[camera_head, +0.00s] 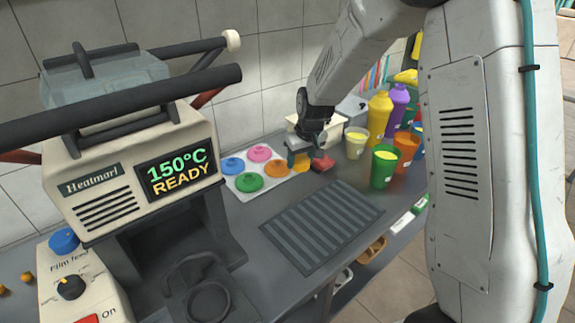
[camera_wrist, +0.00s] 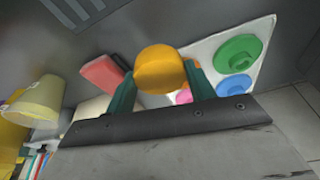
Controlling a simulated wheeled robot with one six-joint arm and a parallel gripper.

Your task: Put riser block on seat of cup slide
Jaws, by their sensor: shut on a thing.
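My gripper (camera_head: 300,160) is above the back of the counter, pointing down. Its teal fingers are shut on a rounded yellow-orange block (camera_wrist: 160,70), which I take as the riser block; it shows small in the head view (camera_head: 302,163). Whether the block touches the counter I cannot tell. The cup slide (camera_head: 180,302) is at the foot of the Heatmarl machine, front left in the head view. It has a dark round ring-like seat (camera_head: 208,300) that looks empty. The gripper is well behind and right of it.
A red block (camera_head: 322,163) lies beside the gripper. A white sheet (camera_head: 232,184) with coloured discs is to its left. Cups and bottles, including a green cup (camera_head: 384,166), stand right. A ribbed dark mat (camera_head: 318,225) lies clear in front. The Heatmarl machine (camera_head: 130,160) rises left.

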